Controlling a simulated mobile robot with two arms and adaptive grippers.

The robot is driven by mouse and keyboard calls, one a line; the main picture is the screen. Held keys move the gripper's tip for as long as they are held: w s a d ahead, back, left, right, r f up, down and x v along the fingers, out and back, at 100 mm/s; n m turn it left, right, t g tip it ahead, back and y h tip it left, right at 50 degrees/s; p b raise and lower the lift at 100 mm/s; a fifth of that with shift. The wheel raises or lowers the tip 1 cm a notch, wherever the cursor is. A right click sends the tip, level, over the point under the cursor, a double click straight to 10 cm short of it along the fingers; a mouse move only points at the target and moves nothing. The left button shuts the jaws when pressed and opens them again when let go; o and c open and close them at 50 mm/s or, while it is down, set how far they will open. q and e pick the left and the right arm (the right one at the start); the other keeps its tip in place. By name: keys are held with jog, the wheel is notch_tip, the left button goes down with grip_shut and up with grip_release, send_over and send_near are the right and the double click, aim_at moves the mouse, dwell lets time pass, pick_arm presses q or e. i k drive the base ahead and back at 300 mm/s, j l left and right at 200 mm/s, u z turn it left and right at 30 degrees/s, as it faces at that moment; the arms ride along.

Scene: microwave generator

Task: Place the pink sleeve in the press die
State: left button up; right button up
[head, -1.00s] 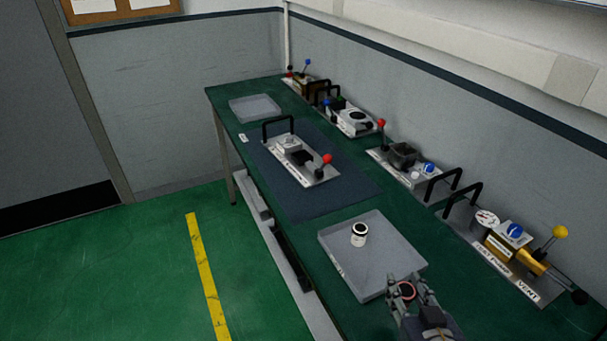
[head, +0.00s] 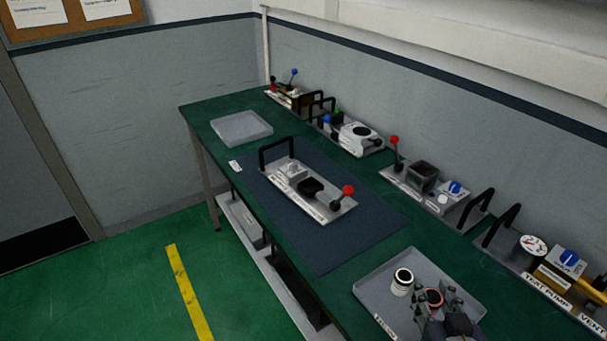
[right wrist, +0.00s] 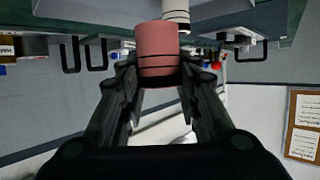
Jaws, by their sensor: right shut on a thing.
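The pink sleeve (right wrist: 157,52) is a short pink cylinder with dark bands. My right gripper (right wrist: 158,75) is shut on it; its fingers lie on both sides. A press-like fixture (head: 312,190) with a silver block, a black block, a red-knobbed lever and a black handle stands on the blue mat. I cannot tell which part is the die. My left gripper is not in view.
A white sleeve (head: 402,283) with a dark rim stands in the near grey tray (head: 376,290), left of my right gripper. Several fixtures line the wall side, including the test pump (head: 553,272). An empty tray (head: 242,128) is at the far end. The blue mat (head: 350,240) has bare room.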

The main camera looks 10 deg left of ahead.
aim_at(310, 188)
jog(key=i+j+z, duration=0.1)
jog(key=j, duration=0.25)
jog(key=i+j, duration=0.25)
jog(key=i+j+z, duration=0.15)
jog(key=j, duration=0.3)
jog(key=i+j+z, duration=0.1)
jog(key=j, duration=0.3)
jog(key=i+j+z, duration=0.1)
jog(key=j, duration=0.25)
jog(key=i+j, duration=0.15)
jog(key=j, duration=0.25)
jog(key=z, duration=0.05)
